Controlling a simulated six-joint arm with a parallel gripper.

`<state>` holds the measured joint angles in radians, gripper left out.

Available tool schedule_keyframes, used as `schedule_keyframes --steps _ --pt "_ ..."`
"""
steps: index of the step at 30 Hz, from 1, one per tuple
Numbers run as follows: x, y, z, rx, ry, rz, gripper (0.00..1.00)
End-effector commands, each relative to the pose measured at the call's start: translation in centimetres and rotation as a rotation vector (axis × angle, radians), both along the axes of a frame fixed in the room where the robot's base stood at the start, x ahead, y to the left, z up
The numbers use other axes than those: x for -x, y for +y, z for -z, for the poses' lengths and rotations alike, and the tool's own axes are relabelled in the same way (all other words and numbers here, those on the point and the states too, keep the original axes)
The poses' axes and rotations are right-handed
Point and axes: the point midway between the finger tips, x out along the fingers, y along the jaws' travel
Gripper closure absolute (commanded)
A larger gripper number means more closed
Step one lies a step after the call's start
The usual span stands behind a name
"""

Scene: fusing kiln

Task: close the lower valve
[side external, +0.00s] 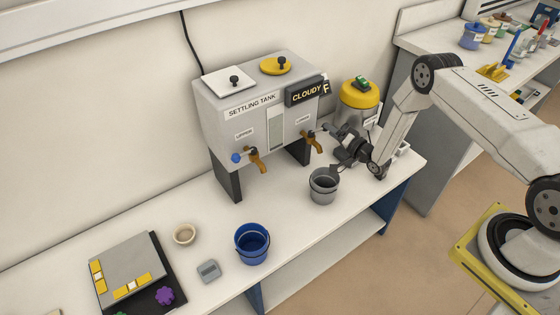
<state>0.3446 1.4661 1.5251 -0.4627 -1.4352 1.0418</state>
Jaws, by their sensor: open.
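A grey settling tank (225,105) stands on dark legs on the white bench. It has two brown taps on its front. The left tap (257,163) has a blue knob (236,158). The right tap (315,145) is beside my gripper (330,131), which is open, with its fingertips close to that tap's handle side. The handle there is largely hidden, and I cannot tell whether the fingers touch it. The small labels above the taps are hard to read; the right one looks like "LOWER". I cannot tell each valve's position.
A grey bucket (323,187) stands below and near my gripper. A yellow-lidded container (359,95) is behind it. A blue bucket (252,245), a small bowl (185,235) and a grey device (208,271) sit at the front left. The bench between the buckets is clear.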

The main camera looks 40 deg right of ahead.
Motion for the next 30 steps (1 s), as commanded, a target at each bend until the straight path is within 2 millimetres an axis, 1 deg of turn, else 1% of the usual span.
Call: schedule_keyframes --steps 3,10,23,30 --pt "1.3 -0.2 0.0 0.001 0.002 0.001 0.25" --pt "2.7 -0.3 0.0 0.0 0.0 0.0 0.25" --pt "2.8 -0.3 0.0 0.0 0.0 0.002 0.26" --pt "2.7 0.4 0.0 -0.008 -0.003 0.063 0.26"
